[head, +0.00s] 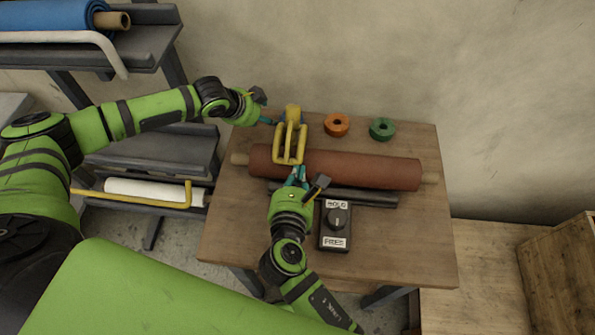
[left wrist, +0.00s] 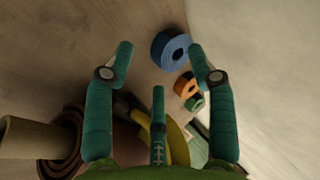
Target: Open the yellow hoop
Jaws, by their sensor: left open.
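The yellow hoop (head: 289,148) is in the head view, lying across the red-brown roll (head: 350,168) on the table, its rounded post at the back. Part of it shows in the left wrist view (left wrist: 175,137), behind a teal finger. My right gripper (head: 297,174) is at the hoop's front end, its teal fingers close to the bar; I cannot tell whether they close on it. My left gripper (head: 267,120) is just left of the hoop's back post. In the left wrist view its fingers (left wrist: 160,62) are spread, with nothing held between them.
A black box with a knob (head: 337,218), labelled HOLD and FREE, stands in front of the roll. An orange ring (head: 337,125) and a green ring (head: 382,129) lie at the back. A blue ring (left wrist: 170,50) shows in the left wrist view. The table's (head: 410,235) front right is clear.

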